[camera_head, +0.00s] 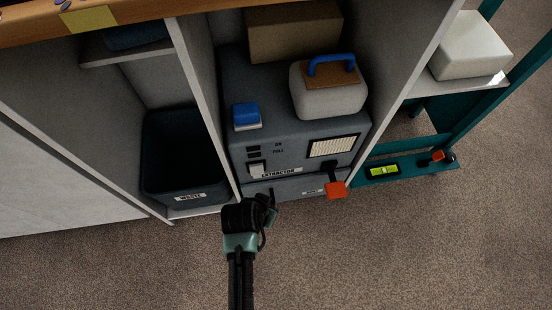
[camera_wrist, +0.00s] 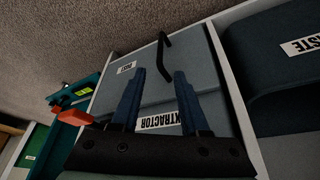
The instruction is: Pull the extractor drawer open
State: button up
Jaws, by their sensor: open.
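The grey extractor (camera_head: 300,150) stands in the middle bay of the bench, with its EXTRACTOR label also readable in the wrist view (camera_wrist: 158,122). Its low drawer (camera_head: 290,187) has a small white label and looks shut; the drawer front also shows in the wrist view (camera_wrist: 188,68). A black bar handle (camera_wrist: 162,55) sticks out from the drawer front. In the head view my gripper and wrist hide most of the handle area. My gripper (camera_wrist: 158,75) is open and empty, its two blue fingers pointing at the drawer, with the handle beyond the tips. I see no contact.
A black WASTE bin (camera_head: 185,155) stands in the left bay. An orange-red block (camera_head: 335,190) on a black lever juts out at the extractor's right front. A teal frame (camera_head: 400,168) stands further right. Bay walls flank the extractor. The carpet in front is clear.

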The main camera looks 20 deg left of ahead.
aim_at(273, 206)
jog(key=b+x, duration=0.7)
jog(key=x, duration=0.4)
jog(key=shift+c, duration=0.2)
grip_shut()
dwell(1.0)
